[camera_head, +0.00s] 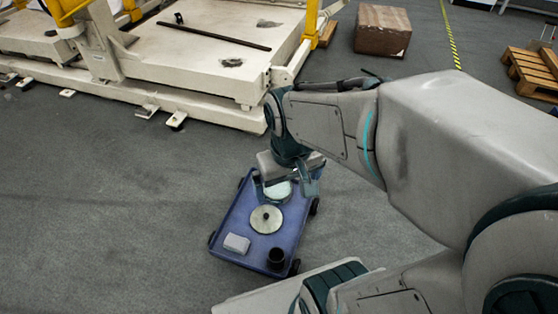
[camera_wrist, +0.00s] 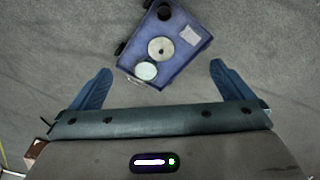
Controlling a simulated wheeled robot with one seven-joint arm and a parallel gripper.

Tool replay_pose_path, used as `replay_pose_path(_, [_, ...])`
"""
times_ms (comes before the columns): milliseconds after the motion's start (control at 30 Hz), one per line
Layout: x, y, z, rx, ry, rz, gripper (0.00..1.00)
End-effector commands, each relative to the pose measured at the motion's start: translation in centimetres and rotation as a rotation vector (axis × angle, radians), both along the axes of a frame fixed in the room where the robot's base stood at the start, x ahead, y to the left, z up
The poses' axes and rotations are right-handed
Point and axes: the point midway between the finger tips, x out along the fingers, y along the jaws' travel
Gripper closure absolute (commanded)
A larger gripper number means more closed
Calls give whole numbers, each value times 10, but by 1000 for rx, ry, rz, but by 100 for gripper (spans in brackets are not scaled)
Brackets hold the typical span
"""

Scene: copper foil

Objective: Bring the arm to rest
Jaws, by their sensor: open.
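My gripper (camera_wrist: 160,88) is open and empty in the wrist view, its two blue fingers wide apart. In the head view my gripper (camera_head: 292,188) hangs over the far end of a blue cart (camera_head: 229,223). The cart also shows in the wrist view (camera_wrist: 186,62), beyond the fingertips. My arm (camera_head: 335,125) reaches out from the right side of the head view. The fingertips are partly hard to make out in the head view.
The cart carries a round metal disc (camera_head: 266,219), a pale block (camera_head: 236,243), a black cup (camera_head: 276,258) and a pale green round dish (camera_wrist: 146,70). A white platform (camera_head: 190,50) stands behind. A brown box (camera_head: 382,30) and wooden pallet (camera_head: 532,70) stand farther back. Floor at left is clear.

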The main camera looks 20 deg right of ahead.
Motion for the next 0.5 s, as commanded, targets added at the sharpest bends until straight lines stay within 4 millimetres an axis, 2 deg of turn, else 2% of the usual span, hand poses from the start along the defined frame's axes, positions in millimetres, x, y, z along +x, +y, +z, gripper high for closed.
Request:
replay_pose_path(100, [-7,1,3,23,-8,-39,0])
replay_pose_path(400, [-7,1,4,25,-7,-43,0])
replay_pose_path(500, [-8,1,13,16,-4,-31,0])
